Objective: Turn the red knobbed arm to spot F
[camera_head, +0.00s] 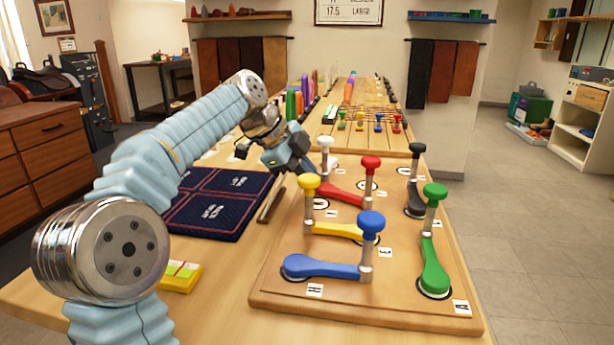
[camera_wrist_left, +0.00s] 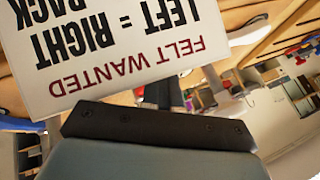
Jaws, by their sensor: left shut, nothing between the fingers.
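The red knobbed arm (camera_head: 345,194) lies on the wooden board (camera_head: 285,265). Its upright post carries a red knob (camera_head: 371,163) at the right end, and the arm runs left from there. My left gripper (camera_head: 306,168) is shut and empty, left of the red knob and close to the white knob (camera_head: 325,143); I cannot tell whether it touches anything. In the left wrist view the dark gripper part (camera_wrist_left: 155,125) shows at the bottom, with no knob between fingers. Small lettered tags lie on the board; I cannot make out which marks spot F. My right gripper is not in view.
Yellow (camera_head: 308,182), blue (camera_head: 371,222), green (camera_head: 435,192) and black (camera_head: 417,149) knobs stand around the red one. A dark blue mat (camera_head: 215,205) lies left of the board. A white sign (camera_wrist_left: 120,45) shows upside down in the left wrist view.

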